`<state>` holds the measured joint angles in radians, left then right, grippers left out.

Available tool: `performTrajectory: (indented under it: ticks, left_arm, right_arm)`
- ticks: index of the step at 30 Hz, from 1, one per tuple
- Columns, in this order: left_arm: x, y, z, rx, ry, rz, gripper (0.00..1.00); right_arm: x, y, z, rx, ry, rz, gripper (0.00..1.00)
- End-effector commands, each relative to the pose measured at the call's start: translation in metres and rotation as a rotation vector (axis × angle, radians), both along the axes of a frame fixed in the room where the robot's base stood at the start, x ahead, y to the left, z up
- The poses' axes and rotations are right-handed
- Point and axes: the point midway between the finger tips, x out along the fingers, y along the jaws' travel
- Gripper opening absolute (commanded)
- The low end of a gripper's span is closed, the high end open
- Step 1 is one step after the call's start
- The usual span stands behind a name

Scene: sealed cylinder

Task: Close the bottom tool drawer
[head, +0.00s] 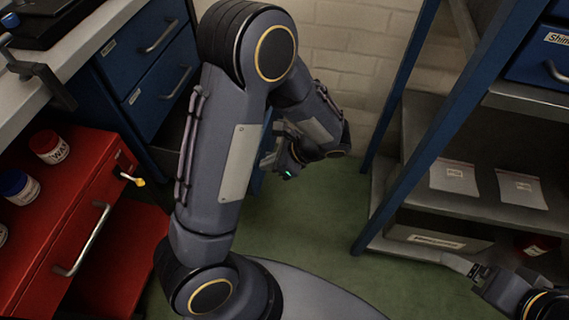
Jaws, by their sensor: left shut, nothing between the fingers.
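The blue drawer cabinet (138,62) stands under the bench at the upper left, with two shut drawers with bar handles showing. Below them is a dark gap, and a blue panel (257,181) shows past my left arm; it looks like the front of a lower drawer standing out, mostly hidden by the arm. My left gripper (269,160) is shut and empty, close beside this panel; I cannot tell whether they touch. My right gripper (455,264) shows partly at the lower right, by the shelf; its jaws are unclear.
A red cabinet (35,243) with jars on top and a key in its side stands at the left, with a red part (132,240) low beside it. A blue-framed shelf (412,120) with packets stands right. Green floor (320,205) between is clear.

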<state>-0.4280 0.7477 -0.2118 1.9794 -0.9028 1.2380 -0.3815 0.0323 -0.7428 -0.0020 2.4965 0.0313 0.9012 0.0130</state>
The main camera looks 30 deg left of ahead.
Motion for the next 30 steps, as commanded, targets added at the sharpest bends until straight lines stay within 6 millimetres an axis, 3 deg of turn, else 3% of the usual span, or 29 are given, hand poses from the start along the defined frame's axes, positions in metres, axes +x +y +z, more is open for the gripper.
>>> performTrajectory:
  ticks: [20, 26, 30]
  left_arm:
    - [-0.005, 0.018, 0.001, 0.0, 0.0, 0.001, 0.0]
    - [-0.014, 0.054, 0.002, 0.0, 0.001, 0.006, 0.0]
    - [-0.025, 0.094, 0.002, 0.0, 0.001, 0.01, 0.0]
  right_arm:
    - [0.0, 0.0, -0.001, 0.0, 0.0, 0.0, 0.85]
    - [0.0, 0.0, 0.004, 0.0, 0.0, 0.0, 0.85]
    - [0.0, 0.0, 0.007, 0.0, 0.0, 0.0, 0.85]
